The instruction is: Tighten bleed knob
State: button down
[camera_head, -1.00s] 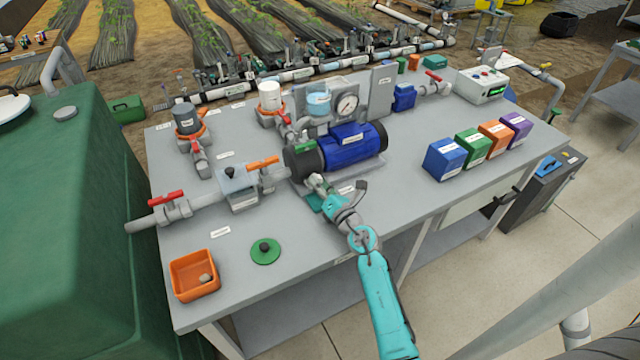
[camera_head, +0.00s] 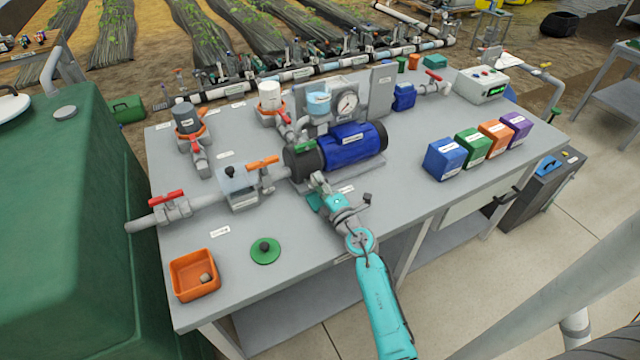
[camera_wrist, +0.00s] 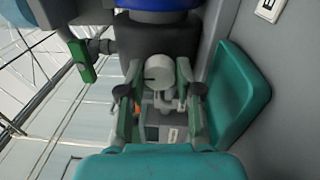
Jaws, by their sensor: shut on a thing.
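The pump has a blue motor (camera_head: 350,146) and a dark front housing (camera_head: 303,163). In the wrist view, a round pale grey knob (camera_wrist: 158,69) with a small dark mark sits at the dark housing (camera_wrist: 160,38), between my two finger pads. My gripper (camera_wrist: 158,92) is shut on this knob. In the head view, my gripper (camera_head: 317,181) reaches the lower front of the pump and hides the knob.
A green lever (camera_wrist: 82,62) stands close beside my left finger in the wrist view. A teal plate (camera_wrist: 240,95) lies close on the right. An orange-handled valve (camera_head: 263,162) and an orange tray (camera_head: 195,258) are left of my arm.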

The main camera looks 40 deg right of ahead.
jog(key=shift+m, duration=0.5)
jog(key=c, duration=0.8)
grip_release()
jog(key=shift+s, duration=0.1)
jog(key=v, duration=1.2)
jog(key=shift+a, duration=0.1)
